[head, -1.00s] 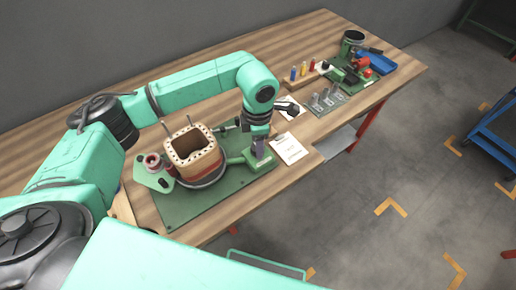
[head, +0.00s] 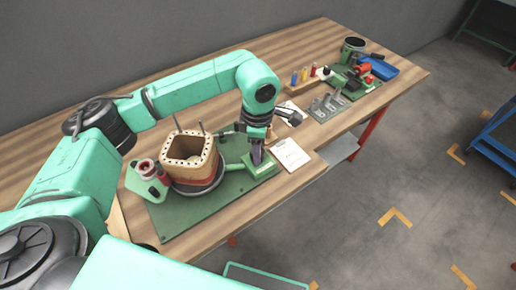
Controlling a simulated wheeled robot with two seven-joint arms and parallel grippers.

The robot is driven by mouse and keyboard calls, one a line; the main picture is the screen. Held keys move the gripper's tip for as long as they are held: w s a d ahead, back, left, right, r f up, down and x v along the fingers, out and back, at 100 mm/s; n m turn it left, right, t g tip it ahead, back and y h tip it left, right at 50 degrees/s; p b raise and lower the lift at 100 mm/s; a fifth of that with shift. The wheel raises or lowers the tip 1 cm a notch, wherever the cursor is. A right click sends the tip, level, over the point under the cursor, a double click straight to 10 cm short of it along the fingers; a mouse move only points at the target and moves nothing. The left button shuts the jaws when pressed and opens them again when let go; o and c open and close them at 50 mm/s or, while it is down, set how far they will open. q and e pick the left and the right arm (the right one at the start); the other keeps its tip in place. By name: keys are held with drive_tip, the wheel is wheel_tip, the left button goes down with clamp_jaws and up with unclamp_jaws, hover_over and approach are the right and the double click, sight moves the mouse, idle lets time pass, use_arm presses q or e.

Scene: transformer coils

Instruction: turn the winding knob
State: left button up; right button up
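The winding fixture is a green baseplate (head: 180,225) on the wooden bench. It bears a square tan coil former (head: 187,157) with holes around its rim, and a reddish spool (head: 147,169) on a green bracket to the left. A green block (head: 262,170) with a small label sits at the fixture's right end. My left gripper (head: 256,156) points down at this block, its fingertips at or just above its top. I cannot make out the knob itself; the gripper and wrist cover that spot. Whether the fingers are closed is too small to tell. My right gripper is not in view.
A white sheet (head: 291,154) lies just right of the block. Farther back are a rack of coloured pegs (head: 301,84), a grey-green tool plate (head: 327,105), a blue tray (head: 379,67) and a dark cup (head: 352,46). Bare bench shows behind my arm.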

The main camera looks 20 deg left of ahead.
use_arm(q)
drive_tip(key=o, duration=0.3)
wheel_tip(320, 180, up, 15)
drive_tip(key=b, duration=0.2)
drive_tip(key=shift+f, duration=0.15)
drive_tip(key=shift+f, duration=0.1)
